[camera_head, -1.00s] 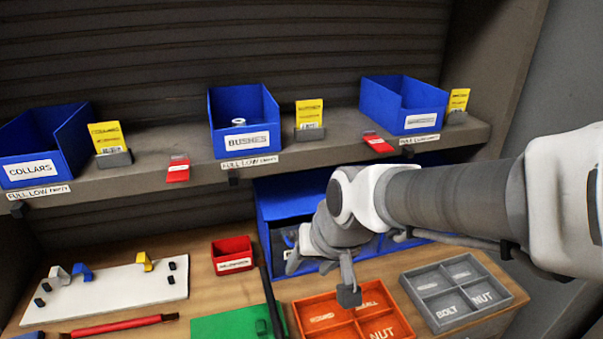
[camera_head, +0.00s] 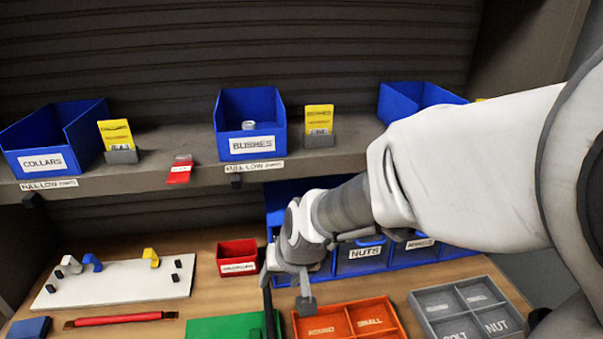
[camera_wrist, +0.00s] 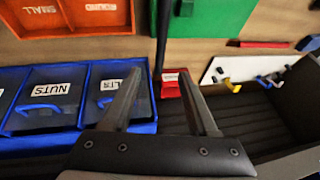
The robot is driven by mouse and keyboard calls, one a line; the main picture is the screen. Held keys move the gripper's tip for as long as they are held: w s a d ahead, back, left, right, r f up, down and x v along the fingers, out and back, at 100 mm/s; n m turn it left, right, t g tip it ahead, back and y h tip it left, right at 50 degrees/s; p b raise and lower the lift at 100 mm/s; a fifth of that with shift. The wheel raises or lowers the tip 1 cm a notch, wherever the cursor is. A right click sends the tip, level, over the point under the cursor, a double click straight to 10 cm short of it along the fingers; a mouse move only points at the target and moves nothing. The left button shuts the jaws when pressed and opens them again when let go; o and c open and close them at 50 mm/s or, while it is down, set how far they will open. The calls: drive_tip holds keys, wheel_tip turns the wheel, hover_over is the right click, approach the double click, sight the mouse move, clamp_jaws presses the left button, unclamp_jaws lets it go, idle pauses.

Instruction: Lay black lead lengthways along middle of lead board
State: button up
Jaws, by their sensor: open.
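The black lead (camera_head: 268,309) is a thin dark strip lying front to back on the bench, beside the green board's right part; my gripper partly covers its far end. It also shows in the wrist view (camera_wrist: 162,38), beyond and between my fingertips. The white lead board (camera_head: 118,289) lies at the left, with blue and yellow hooks, a pale hook and small black blocks; it also shows in the wrist view (camera_wrist: 243,68).
A red lead (camera_head: 118,319) lies in front of the board. A small red bin (camera_head: 237,259) stands behind the black lead. A green board (camera_head: 222,327), orange tray (camera_head: 348,316) and grey tray (camera_head: 462,309) line the front. Blue drawers (camera_head: 358,261) stand behind; a shelf (camera_head: 345,150) overhangs.

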drive_tip(key=b, duration=0.2)
hover_over(269, 301)
drive_tip(key=s+d, duration=0.2)
drive_tip(key=f, duration=0.6)
drive_tip(key=shift+w+a, duration=0.1)
drive_tip(key=shift+w, duration=0.1)
drive_tip(key=x, duration=0.1)
drive_tip(key=b+x, duration=0.1)
drive_tip(key=x, duration=0.2)
drive_tip(key=shift+s+f, duration=0.2)
drive_tip(key=shift+s, duration=0.1)
drive_tip(key=shift+w+a+f, duration=0.2)
drive_tip(key=shift+f, duration=0.25)
clamp_jaws()
